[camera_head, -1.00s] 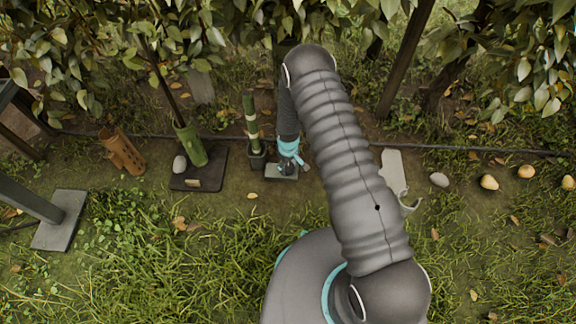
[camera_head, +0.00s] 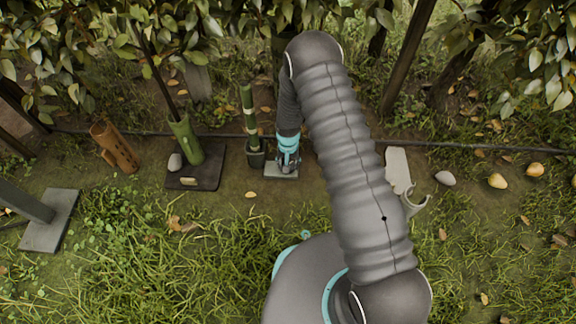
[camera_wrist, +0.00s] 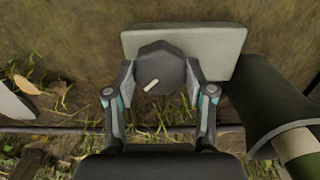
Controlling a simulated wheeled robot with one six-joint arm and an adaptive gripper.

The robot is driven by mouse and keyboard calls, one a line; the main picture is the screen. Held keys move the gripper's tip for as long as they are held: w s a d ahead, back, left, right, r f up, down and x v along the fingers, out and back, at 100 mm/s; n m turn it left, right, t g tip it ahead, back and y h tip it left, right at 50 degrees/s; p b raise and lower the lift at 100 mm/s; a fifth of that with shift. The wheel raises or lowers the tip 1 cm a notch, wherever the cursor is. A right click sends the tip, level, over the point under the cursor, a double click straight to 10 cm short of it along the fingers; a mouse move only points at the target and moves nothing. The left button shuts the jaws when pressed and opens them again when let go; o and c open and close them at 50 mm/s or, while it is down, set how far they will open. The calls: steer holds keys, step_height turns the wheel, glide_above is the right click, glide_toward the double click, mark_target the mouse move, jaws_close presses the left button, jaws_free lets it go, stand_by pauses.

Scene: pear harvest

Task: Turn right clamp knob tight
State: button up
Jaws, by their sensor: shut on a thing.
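The clamp knob (camera_wrist: 160,68) is dark and faceted, with a short white mark lying at a slant on its top. It sits on a pale grey plate (camera_wrist: 222,42) in the wrist view. My gripper (camera_wrist: 158,85) has one finger on each side of the knob and is shut on it. In the head view, my gripper (camera_head: 287,160) points down at the grey plate (camera_head: 281,173), and the knob is hidden beneath it.
A dark pot with a green-banded stem (camera_head: 255,155) stands close on the left. Farther left are a green bamboo tube (camera_head: 187,142) on a dark plate and a brown tube (camera_head: 115,147). A grey stone (camera_head: 445,178) and yellow pears (camera_head: 497,181) lie to the right.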

steer(key=m+b, duration=0.2)
steer(key=m, duration=0.2)
steer(key=shift+f+m, duration=0.1)
steer(key=shift+m, duration=0.2)
steer(key=m+b, duration=0.1)
steer(key=m, duration=0.3)
steer(key=shift+m, duration=0.3)
steer(key=o, duration=1.2)
steer(key=shift+c, duration=0.2)
steer(key=shift+r, duration=0.2)
step_height(320, 180, up, 12)
steer(key=shift+f, duration=0.1)
